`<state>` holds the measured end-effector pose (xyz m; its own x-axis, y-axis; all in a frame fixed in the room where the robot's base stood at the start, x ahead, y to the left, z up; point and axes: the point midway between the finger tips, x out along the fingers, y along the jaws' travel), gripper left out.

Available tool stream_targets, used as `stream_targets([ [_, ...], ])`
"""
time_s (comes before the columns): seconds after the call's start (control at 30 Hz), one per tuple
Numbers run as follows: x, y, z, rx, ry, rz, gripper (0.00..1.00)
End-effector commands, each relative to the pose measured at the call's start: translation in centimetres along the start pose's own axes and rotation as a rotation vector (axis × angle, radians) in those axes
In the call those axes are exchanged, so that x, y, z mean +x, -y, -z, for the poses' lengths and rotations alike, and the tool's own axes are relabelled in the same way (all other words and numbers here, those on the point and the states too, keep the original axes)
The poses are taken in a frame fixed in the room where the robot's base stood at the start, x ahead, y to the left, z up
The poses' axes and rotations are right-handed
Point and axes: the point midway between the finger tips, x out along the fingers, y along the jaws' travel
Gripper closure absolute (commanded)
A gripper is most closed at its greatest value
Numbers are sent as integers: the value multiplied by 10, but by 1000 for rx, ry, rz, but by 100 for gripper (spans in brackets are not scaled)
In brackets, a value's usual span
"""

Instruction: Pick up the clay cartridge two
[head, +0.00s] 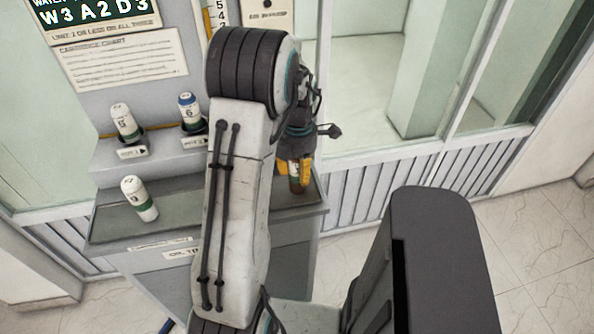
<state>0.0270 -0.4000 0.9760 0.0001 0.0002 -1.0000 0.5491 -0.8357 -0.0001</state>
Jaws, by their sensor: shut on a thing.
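My gripper (296,178), with yellow fingers, points down over the right part of the machine's counter. It is shut on a small brownish cartridge (295,180), which is mostly hidden between the fingers. I cannot read a number on it, and I cannot tell whether it touches the counter below. My arm hides the middle of the counter.
A white cartridge (139,198) stands tilted-looking on the front counter (112,226). Another white cartridge (125,122) and a blue-capped cartridge (190,112) sit in labelled holders behind. A sign panel and cartridge chart (120,60) rise at the back. Glazed walls stand to the right.

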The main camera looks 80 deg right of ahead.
Motion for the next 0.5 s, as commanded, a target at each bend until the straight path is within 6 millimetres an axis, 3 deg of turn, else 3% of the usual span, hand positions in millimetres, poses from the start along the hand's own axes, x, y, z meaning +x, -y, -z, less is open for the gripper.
stream_targets([
  [0.27,0,0,0,0,1,-1,94],
  [0.5,0,0,0,0,1,-1,95],
])
